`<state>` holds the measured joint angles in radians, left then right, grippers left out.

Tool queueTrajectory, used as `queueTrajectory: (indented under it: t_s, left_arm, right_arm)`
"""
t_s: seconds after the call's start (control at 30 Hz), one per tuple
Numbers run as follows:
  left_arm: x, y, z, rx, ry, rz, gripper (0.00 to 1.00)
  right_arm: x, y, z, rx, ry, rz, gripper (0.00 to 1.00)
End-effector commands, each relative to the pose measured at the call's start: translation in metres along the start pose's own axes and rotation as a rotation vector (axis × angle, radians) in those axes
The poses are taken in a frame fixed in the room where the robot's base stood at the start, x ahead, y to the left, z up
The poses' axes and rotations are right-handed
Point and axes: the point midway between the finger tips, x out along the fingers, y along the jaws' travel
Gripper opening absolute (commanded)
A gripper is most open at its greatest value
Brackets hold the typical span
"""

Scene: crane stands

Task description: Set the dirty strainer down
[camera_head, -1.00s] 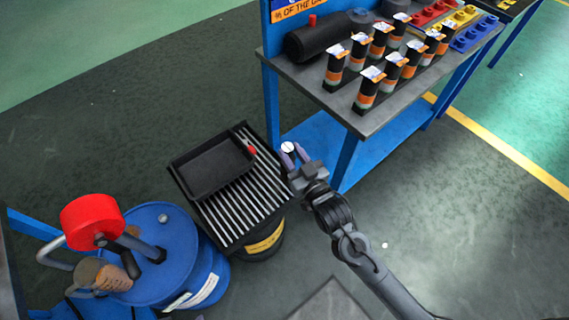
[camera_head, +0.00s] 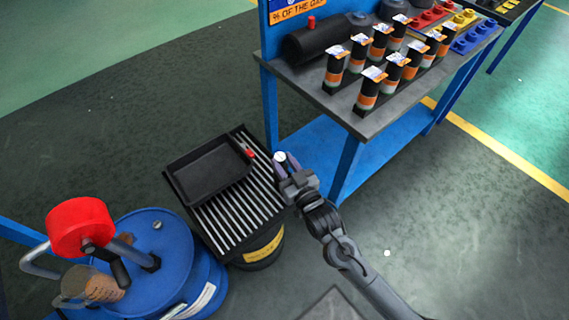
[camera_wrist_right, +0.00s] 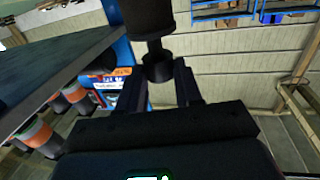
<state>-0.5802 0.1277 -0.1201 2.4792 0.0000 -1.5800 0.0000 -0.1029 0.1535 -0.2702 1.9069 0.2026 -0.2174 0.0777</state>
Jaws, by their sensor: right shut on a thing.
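My right gripper (camera_head: 281,163) is beside the right edge of the slatted rack, near the bench leg. In the right wrist view its fingers (camera_wrist_right: 160,85) are closed around the narrow dark knob of a black cylinder (camera_wrist_right: 150,15), which I take for the dirty strainer. The cylinder's far end is cut off by the top of that view. In the head view only a small pale round end (camera_head: 280,157) shows between the fingertips. A black shallow tray (camera_head: 207,172) lies on the slatted rack (camera_head: 247,212) over a dark drum (camera_head: 262,248). My left gripper is out of view.
A red-tipped item (camera_head: 247,150) lies at the tray's right corner. A blue drum (camera_head: 165,250) with a red-topped pump (camera_head: 80,225) stands at the left. A bench (camera_head: 330,98) with several black-and-orange canisters (camera_head: 367,95) stands behind my right gripper. Floor at right is open.

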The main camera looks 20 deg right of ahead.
Motion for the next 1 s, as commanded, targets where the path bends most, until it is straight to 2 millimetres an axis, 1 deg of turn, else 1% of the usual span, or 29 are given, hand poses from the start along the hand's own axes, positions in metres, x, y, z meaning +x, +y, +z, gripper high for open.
queueTrajectory:
  t_s: [0.13, 0.17, 0.3, 0.57, 0.7, 0.87, 1.0]
  left_arm:
    - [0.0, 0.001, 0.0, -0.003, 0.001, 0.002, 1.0]
    - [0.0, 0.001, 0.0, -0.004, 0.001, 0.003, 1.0]
    - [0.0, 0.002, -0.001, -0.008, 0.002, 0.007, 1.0]
    - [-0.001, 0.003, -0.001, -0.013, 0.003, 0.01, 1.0]
    - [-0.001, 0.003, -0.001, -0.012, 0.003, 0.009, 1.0]
    - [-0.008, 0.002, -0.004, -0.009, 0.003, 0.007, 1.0]
    - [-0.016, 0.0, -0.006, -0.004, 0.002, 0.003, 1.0]
  right_arm:
    - [0.0, 0.0, 0.003, 0.0, 0.0, 0.0, 0.0]
    - [0.0, 0.0, 0.003, 0.0, 0.0, 0.0, 0.38]
    - [0.0, 0.0, 0.003, 0.0, 0.0, 0.0, 0.59]
    - [0.0, 0.0, 0.003, 0.0, 0.0, 0.0, 0.6]
    - [-0.001, 0.0, -0.001, 0.0, 0.0, 0.0, 0.6]
    - [-0.019, 0.0, -0.001, 0.0, -0.003, 0.0, 0.6]
    - [-0.044, 0.0, -0.002, 0.001, -0.004, -0.001, 0.6]
